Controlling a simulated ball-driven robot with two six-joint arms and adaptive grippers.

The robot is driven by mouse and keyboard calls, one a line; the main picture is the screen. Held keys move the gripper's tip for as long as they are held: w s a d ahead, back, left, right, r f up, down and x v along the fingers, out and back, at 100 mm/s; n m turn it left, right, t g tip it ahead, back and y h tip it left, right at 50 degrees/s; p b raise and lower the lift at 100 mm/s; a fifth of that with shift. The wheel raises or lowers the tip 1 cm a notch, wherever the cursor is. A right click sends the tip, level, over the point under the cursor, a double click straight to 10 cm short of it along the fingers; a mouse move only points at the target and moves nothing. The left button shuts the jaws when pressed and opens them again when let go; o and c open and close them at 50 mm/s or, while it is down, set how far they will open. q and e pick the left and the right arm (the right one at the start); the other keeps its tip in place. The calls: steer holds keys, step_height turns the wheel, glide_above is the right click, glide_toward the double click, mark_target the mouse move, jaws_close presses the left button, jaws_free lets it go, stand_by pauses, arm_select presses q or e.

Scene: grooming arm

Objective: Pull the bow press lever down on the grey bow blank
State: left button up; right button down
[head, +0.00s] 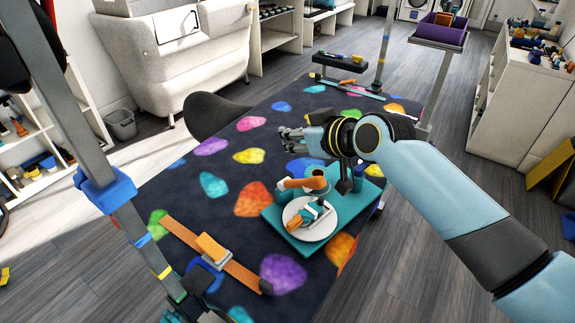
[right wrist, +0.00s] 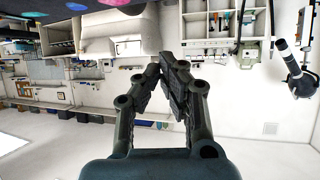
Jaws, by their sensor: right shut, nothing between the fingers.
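Small orange and teal parts (head: 313,215) lie on the plate under the lever. I cannot make out a grey bow blank among them. My right gripper (head: 284,136) is shut and empty. It hangs above the table, behind the press in the head view, apart from the lever. Its fingers come together in the right wrist view (right wrist: 160,68). My left gripper is not identifiable in these views.
The table (head: 190,160) has bright blotches and bare room left of the press. An orange strip with a block (head: 215,254) lies at the front left. A grey post (head: 60,95) rises at the left. A black stand (head: 340,61) is at the far end.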

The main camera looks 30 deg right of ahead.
steer(key=w+r+p, duration=0.1)
steer(key=w+a+r+p, duration=0.1)
steer(key=w+r, duration=0.1)
steer(key=shift+w, duration=0.15)
stand_by(0.4)
steer(key=c, duration=1.5)
jaws_free()
steer(key=shift+d+r, duration=0.1)
steer(key=p+v, duration=0.5)
steer(key=v, duration=0.2)
